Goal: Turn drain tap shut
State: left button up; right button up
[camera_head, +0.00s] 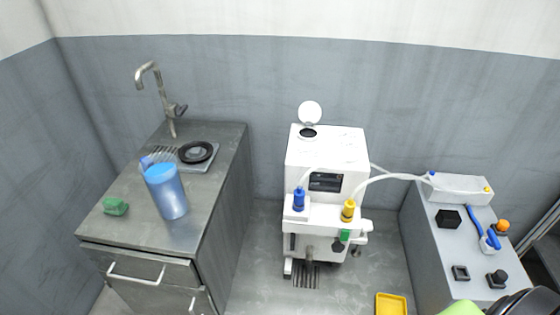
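A white machine (326,152) stands against the back wall with its round lid (310,113) raised. Low on its front are a green part (345,236) and a small dark knob (338,247). A pale spout-like fitting (359,239) sticks out at its lower right. I cannot tell for sure which of these is the drain tap, or whether it is open or shut. A floor grate (306,278) lies below the machine.
A counter (130,225) at left holds a blue jug (167,192), a green lump (115,207) and a black disc (196,152). A grey cabinet (432,250) stands at right. A yellow tray (391,304) lies on the floor. Dark and lime shapes at bottom right are unclear.

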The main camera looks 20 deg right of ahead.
aim_at(309, 264)
jog(key=z, duration=1.05)
